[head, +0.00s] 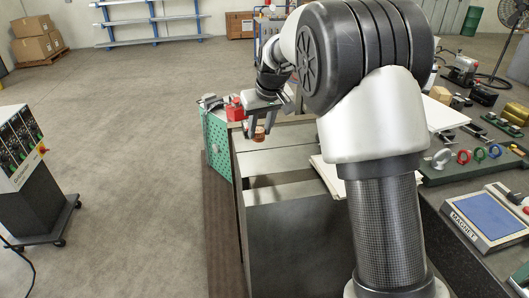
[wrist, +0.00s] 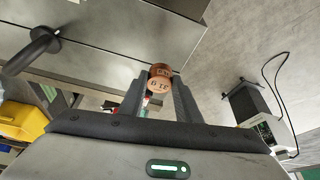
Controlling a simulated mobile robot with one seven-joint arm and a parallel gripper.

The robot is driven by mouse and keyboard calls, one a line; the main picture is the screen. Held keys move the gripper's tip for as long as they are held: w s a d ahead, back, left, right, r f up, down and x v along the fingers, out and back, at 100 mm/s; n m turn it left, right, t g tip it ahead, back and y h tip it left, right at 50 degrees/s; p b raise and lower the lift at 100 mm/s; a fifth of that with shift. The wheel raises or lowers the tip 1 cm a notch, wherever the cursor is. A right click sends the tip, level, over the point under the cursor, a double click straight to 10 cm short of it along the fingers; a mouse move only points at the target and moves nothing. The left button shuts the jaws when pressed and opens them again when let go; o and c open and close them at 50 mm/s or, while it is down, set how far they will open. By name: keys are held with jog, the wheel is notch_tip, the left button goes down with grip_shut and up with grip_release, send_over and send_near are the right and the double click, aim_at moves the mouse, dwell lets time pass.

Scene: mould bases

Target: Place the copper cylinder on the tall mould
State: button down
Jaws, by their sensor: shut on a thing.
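My gripper (head: 258,128) is shut on the copper cylinder (head: 259,134) and holds it over the far part of the grey metal blocks. In the wrist view the copper cylinder (wrist: 160,78) sits between the two fingertips (wrist: 160,88), with stamped lettering on its end. Grey mould blocks stand in a row below, with a far flat top (head: 285,137), a middle one (head: 270,162) and a near one (head: 290,192) with a tall dark side. I cannot tell which is the tall mould. My arm hides their right side.
A green perforated cabinet (head: 215,142) with a red item (head: 234,110) stands just beyond the blocks. A workbench with rings and a blue-topped magnet block (head: 488,218) is on the right. A wheeled control box (head: 38,180) stands at left, with open floor between.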

notch_tip(320, 180, down, 7)
jog(key=shift+f, duration=0.2)
dwell(0.3)
jog(key=shift+f, duration=0.2)
jog(key=c, duration=1.3)
grip_release()
